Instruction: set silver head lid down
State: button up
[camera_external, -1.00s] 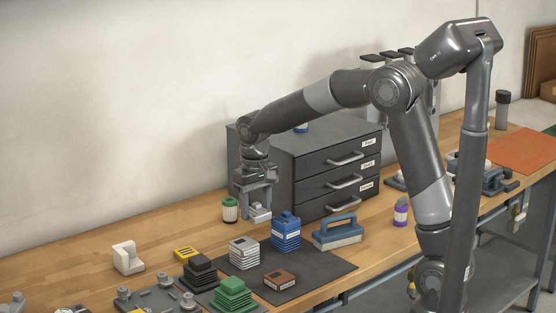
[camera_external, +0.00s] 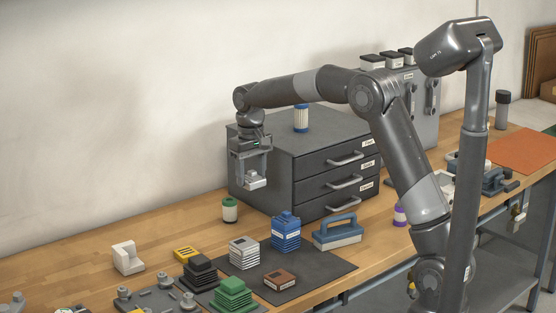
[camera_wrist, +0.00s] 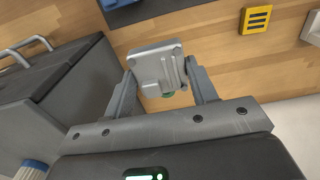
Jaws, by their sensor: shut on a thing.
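The silver head lid (camera_external: 255,180) is a small light-grey blocky part. My gripper (camera_external: 250,178) is shut on it and holds it in the air, in front of the left side of the dark drawer cabinet and above the wooden bench. A bit of green shows just past the lid's edge in the wrist view.
The drawer cabinet (camera_external: 310,165) stands close to the right, with a blue-and-white cylinder (camera_external: 301,118) on top. A green-capped jar (camera_external: 230,210) stands below my gripper. A dark mat (camera_external: 325,269) holds stacked finned blocks. Bench (camera_external: 175,223) left of the jar is clear.

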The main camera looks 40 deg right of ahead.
jog(key=w+f, duration=0.5)
jog(key=w, duration=0.5)
send_over(187, 232)
notch_tip(187, 232, down, 7)
jog(key=shift+r, duration=0.1)
jog(key=shift+f, duration=2.1)
jog(key=shift+f, duration=0.15)
jog(key=o, duration=1)
jog(key=shift+o, duration=0.2)
